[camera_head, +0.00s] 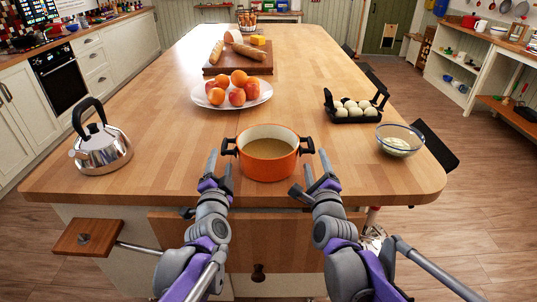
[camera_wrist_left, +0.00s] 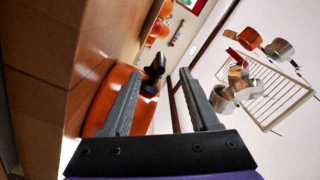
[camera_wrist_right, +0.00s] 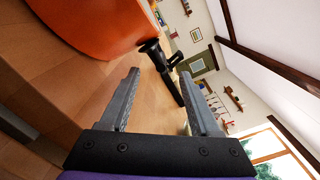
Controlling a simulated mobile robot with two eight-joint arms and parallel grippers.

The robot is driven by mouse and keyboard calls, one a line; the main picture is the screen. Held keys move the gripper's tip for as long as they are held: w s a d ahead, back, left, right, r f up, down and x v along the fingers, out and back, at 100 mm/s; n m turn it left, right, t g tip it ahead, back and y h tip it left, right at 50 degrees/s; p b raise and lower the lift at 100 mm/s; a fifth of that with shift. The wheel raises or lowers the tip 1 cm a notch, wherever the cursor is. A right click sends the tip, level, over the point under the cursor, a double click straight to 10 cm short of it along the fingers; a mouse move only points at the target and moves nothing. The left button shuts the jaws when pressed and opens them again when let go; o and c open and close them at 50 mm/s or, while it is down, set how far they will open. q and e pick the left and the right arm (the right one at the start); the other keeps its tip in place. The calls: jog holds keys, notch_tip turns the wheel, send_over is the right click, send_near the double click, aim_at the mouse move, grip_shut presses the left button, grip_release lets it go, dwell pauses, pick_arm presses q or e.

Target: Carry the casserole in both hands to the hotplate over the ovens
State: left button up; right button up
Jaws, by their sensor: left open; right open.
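The orange casserole (camera_head: 267,161) stands upright on the wooden island near its front edge, filled with a brownish liquid. It has a black handle on each side. My left gripper (camera_head: 220,164) is open beside the left handle (camera_head: 229,146); in the left wrist view that handle (camera_wrist_left: 153,72) shows beyond and between the fingers. My right gripper (camera_head: 315,170) is open just in front of the right handle (camera_head: 307,145); in the right wrist view that handle (camera_wrist_right: 157,55) shows beyond the fingertips. Neither gripper holds anything. The hotplate cannot be made out.
A kettle (camera_head: 101,149) stands left on the island (camera_head: 180,120). A fruit plate (camera_head: 199,98) is behind the casserole. An egg holder (camera_head: 355,113) and a glass bowl (camera_head: 399,139) stand to the right. A built-in oven (camera_head: 59,75) is in the left counter.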

aim_at(225, 140)
pick_arm(q)
jog(key=w, duration=1.1)
jog(key=shift+a, duration=0.1)
pick_arm(e)
jog(key=w, duration=1.1)
jog(key=shift+a, duration=0.15)
pick_arm(q)
jog(key=shift+s, duration=0.1)
pick_arm(e)
jog(key=shift+s, duration=0.1)
pick_arm(q)
grip_shut()
pick_arm(e)
grip_shut()
pick_arm(q)
jog(key=shift+a+r, duration=0.1)
jog(key=shift+a, duration=0.05)
pick_arm(e)
jog(key=shift+r, duration=0.1)
